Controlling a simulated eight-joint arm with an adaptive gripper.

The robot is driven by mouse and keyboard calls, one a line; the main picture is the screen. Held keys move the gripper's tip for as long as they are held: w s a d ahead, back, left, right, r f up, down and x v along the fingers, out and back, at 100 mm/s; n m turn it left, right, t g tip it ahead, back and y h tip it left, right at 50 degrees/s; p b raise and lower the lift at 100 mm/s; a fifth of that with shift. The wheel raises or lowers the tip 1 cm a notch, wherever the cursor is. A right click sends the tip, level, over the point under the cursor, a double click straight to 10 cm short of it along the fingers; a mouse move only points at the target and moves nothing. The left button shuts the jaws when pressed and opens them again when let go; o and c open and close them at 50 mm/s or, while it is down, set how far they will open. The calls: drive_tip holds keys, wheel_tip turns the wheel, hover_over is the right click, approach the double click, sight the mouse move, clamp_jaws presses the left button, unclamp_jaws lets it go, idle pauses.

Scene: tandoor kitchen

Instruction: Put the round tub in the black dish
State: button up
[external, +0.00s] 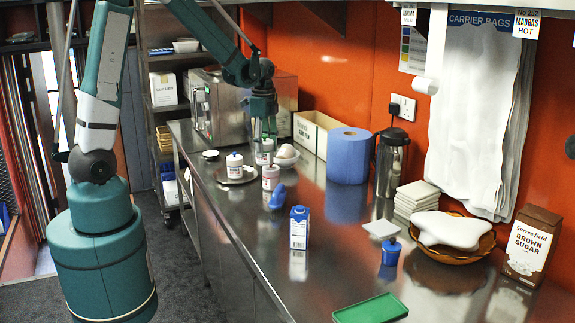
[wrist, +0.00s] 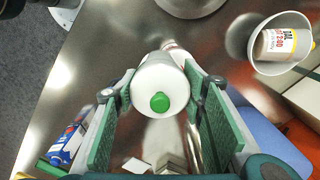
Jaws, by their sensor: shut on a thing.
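My gripper (wrist: 160,100) is shut on a white round tub (wrist: 158,75) with a green knob on top, between its two green finger pads. In the external view my gripper (external: 264,128) points down over the counter, with the white labelled tub (external: 264,152) below its fingers. I cannot tell whether it touches the counter. I cannot make out a clearly black dish; the plate looks grey.
A white bowl (wrist: 257,32) holding a labelled container is close on the right. A blue paper roll (external: 347,156), a flask (external: 391,163), a blue-white carton (external: 299,228) and a blue item (external: 278,197) stand nearby. A small white disc (external: 210,154) lies near the counter's left edge.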

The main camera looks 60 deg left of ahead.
drive_tip(key=s+a+n, duration=0.3)
drive_tip(key=a, duration=1.1)
drive_tip(key=s+a+n+p, duration=0.1)
drive_tip(key=s+a+n, duration=0.2)
drive_tip(key=a, duration=1.2)
drive_tip(key=s+a+n, duration=0.4)
drive_tip(key=s+a, duration=0.1)
drive_tip(key=a, duration=0.9)
drive_tip(key=shift+a, duration=0.4)
wheel_tip(320, 180, down, 6)
drive_tip(key=shift+f, duration=0.15)
drive_tip(key=shift+f, duration=0.1)
drive_tip(key=shift+f, duration=1.8)
drive_tip(key=shift+f, duration=0.35)
